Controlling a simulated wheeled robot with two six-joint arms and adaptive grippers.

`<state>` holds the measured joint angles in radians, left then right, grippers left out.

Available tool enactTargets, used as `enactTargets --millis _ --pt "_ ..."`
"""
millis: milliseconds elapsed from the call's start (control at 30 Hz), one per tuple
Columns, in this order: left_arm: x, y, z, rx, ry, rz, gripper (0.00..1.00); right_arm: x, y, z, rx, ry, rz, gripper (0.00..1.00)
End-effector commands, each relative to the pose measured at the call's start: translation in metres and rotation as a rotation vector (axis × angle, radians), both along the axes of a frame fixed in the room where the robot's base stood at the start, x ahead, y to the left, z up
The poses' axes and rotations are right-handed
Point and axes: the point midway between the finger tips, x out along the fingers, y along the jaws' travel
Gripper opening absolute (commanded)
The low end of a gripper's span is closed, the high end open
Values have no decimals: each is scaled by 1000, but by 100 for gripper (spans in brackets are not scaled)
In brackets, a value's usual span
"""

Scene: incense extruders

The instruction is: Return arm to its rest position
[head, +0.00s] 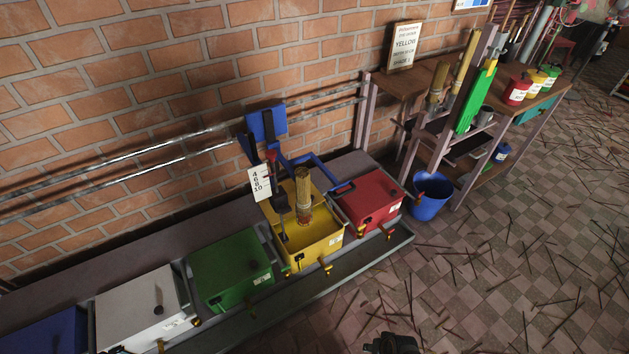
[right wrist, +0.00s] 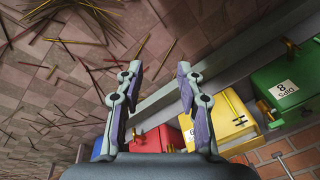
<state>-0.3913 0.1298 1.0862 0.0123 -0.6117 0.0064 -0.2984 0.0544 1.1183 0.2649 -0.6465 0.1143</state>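My right gripper (right wrist: 160,78) shows in the right wrist view with its two fingers spread apart and nothing between them. It is in the air above the tiled floor, apart from the row of coloured boxes. In the head view only a small dark piece at the bottom edge shows, probably part of my right arm. My left gripper is in neither view.
Closed red (head: 371,199), green (head: 232,269) and white (head: 137,308) boxes and a blue one (head: 46,332) line the ledge along the brick wall. A blue bucket (head: 430,196) stands by the wooden shelf (head: 541,98). The floor has scattered sticks.

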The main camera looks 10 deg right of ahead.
Motion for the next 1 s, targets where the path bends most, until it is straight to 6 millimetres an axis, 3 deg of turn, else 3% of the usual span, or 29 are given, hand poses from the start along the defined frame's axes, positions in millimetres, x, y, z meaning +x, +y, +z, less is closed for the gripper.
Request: enactTargets --millis 167,233,500,600,1000 --pt "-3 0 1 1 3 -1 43 -1 0 1 -3 2 3 37" --pt "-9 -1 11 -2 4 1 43 -13 -6 7 -25 13 18 37" --pt "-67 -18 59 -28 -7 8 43 -130 -52 42 -200 71 233 37" --pt "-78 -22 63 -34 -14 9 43 -154 -59 45 -223 77 288 37" --pt "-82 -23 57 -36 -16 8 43 -161 -61 39 -229 78 305 37"
